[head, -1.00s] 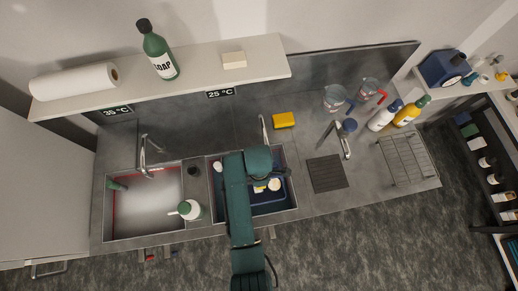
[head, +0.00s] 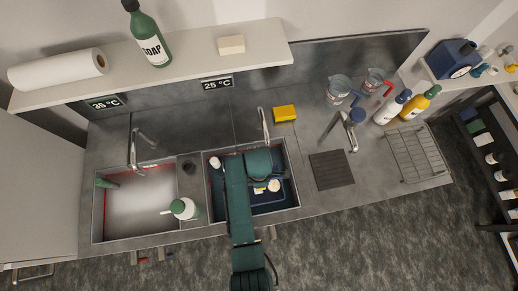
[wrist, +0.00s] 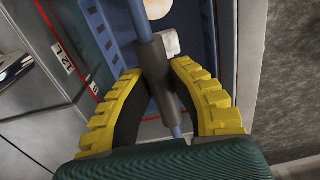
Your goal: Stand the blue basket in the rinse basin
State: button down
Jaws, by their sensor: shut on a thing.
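The blue basket (head: 268,208) is low in the right-hand basin (head: 299,203), below the 25 °C label, and partly hidden under my arm. In the wrist view its blue slotted wall (wrist: 97,42) runs along the left. My gripper (wrist: 158,72) has yellow ribbed fingers closed on the dark grey grip (wrist: 152,60) of the basket's handle. In the head view only a little yellow of the gripper shows beside my arm. Whether the basket touches the basin floor cannot be told. The left basin (head: 97,215) has the 35 °C label. Neither basin is marked as the rinse basin.
A yellow sponge (head: 284,113), jugs (head: 339,89) and a wire rack (head: 418,155) are on the counter.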

notch_tip(320, 180, down, 14)
jog(key=b, duration=1)
jog(key=shift+f+b, duration=0.25)
jog(key=shift+b, duration=0.15)
jog(key=c, duration=0.8)
grip_release()
notch_tip(320, 180, up, 16)
jog(key=p, duration=1.5)
jog(key=shift+r+p, duration=0.15)
jog(key=shift+p, duration=0.25)
